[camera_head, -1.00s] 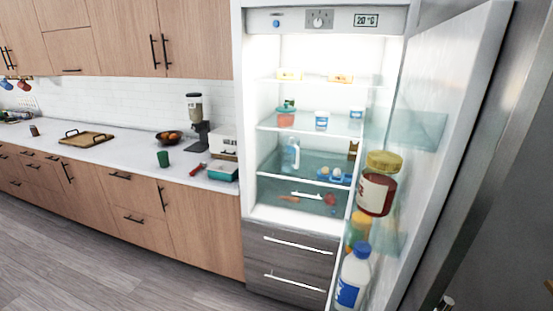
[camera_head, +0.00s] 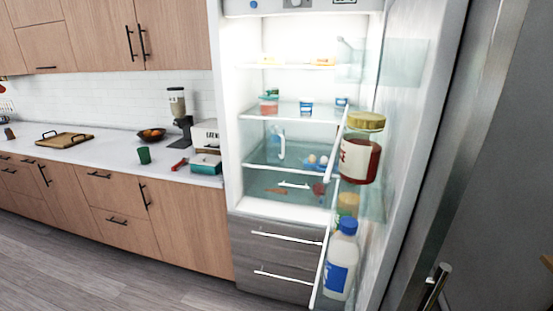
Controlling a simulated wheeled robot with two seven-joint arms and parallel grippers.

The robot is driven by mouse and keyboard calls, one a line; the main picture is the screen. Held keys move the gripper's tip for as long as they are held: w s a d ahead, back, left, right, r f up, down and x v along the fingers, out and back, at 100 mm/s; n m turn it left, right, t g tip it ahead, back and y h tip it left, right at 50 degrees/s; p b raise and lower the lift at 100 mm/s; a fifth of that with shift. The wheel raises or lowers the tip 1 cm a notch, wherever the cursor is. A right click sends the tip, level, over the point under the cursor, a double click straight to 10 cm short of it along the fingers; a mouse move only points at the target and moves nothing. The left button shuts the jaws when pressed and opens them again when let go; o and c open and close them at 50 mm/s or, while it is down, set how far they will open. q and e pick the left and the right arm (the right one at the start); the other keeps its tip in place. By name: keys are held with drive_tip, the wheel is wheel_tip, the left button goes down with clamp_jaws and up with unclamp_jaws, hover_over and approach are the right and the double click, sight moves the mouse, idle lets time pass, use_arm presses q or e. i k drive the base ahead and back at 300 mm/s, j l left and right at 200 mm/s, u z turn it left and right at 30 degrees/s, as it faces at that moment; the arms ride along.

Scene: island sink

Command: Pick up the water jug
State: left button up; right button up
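A pale blue, see-through jug with a handle (camera_head: 279,146), which looks like the water jug, stands upright on a middle shelf inside the open fridge. It is toward the left of that shelf, behind the clear shelf edge, and small in view. Neither of my grippers shows in the head view.
The open fridge door (camera_head: 408,150) covers the right side. Its racks hold a red jar with a yellow lid (camera_head: 359,155) and a blue-labelled bottle (camera_head: 341,262), partly in front of the shelves. Eggs (camera_head: 315,161) sit right of the jug. Floor (camera_head: 110,270) is clear at lower left.

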sight(275, 139)
drive_tip(key=i+j, duration=0.15)
drive_tip(key=j, duration=0.25)
drive_tip(key=i+j+z, duration=0.1)
drive_tip(key=j, duration=0.25)
drive_tip(key=i+j, duration=0.2)
drive_tip(key=j, duration=0.2)
drive_tip(key=i+j+z, duration=0.1)
drive_tip(key=j, duration=0.3)
